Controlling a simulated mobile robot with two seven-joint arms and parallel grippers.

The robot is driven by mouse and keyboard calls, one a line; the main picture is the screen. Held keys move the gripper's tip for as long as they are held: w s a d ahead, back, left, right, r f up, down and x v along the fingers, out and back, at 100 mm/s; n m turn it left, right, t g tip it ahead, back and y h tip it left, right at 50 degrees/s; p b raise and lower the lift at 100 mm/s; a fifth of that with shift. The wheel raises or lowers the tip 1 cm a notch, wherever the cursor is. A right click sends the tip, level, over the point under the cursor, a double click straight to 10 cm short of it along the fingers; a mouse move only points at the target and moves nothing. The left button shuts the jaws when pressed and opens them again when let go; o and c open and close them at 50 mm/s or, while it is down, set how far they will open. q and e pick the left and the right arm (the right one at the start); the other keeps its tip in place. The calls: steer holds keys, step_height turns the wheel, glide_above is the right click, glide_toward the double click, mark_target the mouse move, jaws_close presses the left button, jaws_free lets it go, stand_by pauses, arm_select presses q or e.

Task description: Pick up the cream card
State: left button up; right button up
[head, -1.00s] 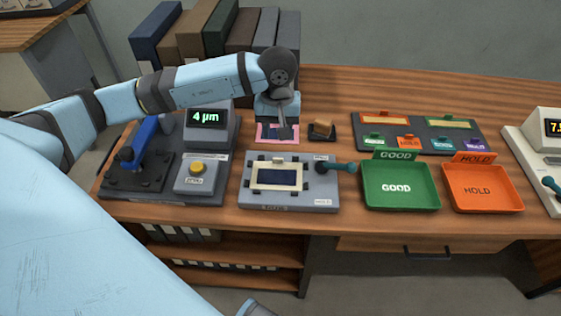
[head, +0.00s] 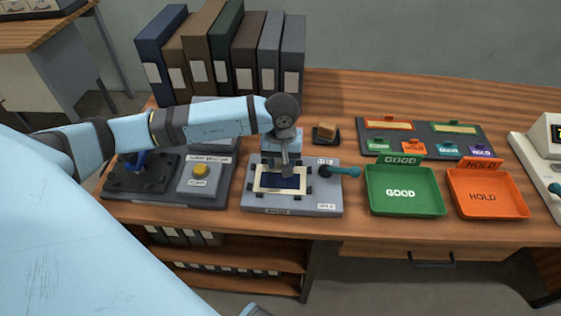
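A cream card (head: 279,191) with a dark blue centre lies flat on the grey fixture (head: 325,198) at the middle front of the table in the head view. My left gripper (head: 285,169) points down over the far edge of this card, its fingertips at or just above it. I cannot tell whether they touch it, and the gap between the fingers does not show clearly. The gripper hides part of the card's far border. My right gripper is not in view.
A teal-handled lever (head: 343,171) sticks out at the fixture's right. A green GOOD tray (head: 402,207) and an orange HOLD tray (head: 490,206) stand further right. A yellow-button box (head: 200,184) is at the left. Tall binders (head: 228,50) stand behind my arm.

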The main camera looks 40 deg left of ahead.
arm_select(q)
steer(key=c, duration=0.7)
steer(key=shift+r, duration=0.1)
